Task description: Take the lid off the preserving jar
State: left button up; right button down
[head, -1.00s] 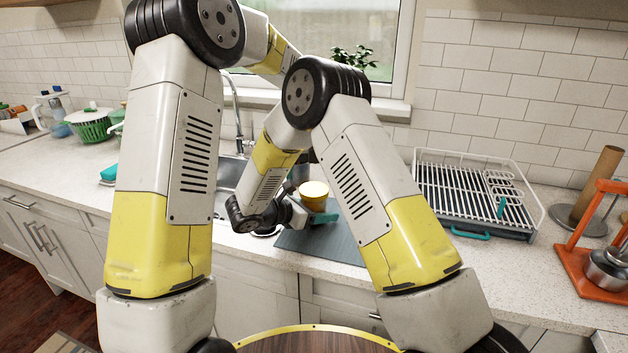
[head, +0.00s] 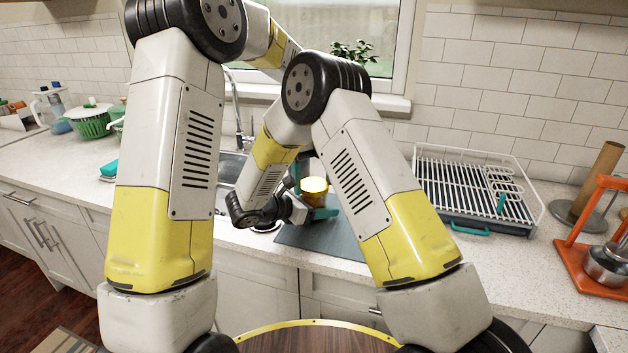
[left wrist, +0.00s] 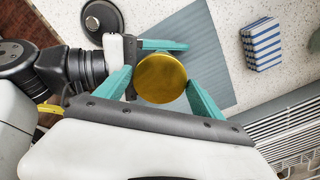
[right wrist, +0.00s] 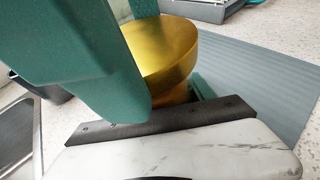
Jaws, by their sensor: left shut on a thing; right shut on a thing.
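The preserving jar (head: 316,198) stands on the grey mat (head: 298,237) beside the sink; most of its body is hidden. Its round gold lid (left wrist: 161,78) shows from above in the left wrist view, and from the side in the right wrist view (right wrist: 170,48). My left gripper (left wrist: 160,76) is shut on the lid, one teal finger on each side of it. My right gripper (head: 312,213) reaches in low from the left and is shut around the jar's body below the lid. I cannot tell whether the lid touches the jar.
A blue-striped block (left wrist: 262,44) and a dish rack (head: 475,190) lie to the right. The sink (head: 228,175) is left of the mat. A dark round object (left wrist: 102,18) lies near the counter edge. An orange stand (head: 590,240) is far right.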

pick_arm(q)
jog(key=n, duration=1.1)
jog(key=shift+r, duration=0.1)
jog(key=n, duration=0.4)
jog(key=shift+n, duration=0.4)
jog(key=n, duration=0.4)
jog(key=shift+n, duration=0.3)
jog(key=n, duration=1.5)
jog(key=shift+w, duration=0.1)
jog(key=o, duration=1.5)
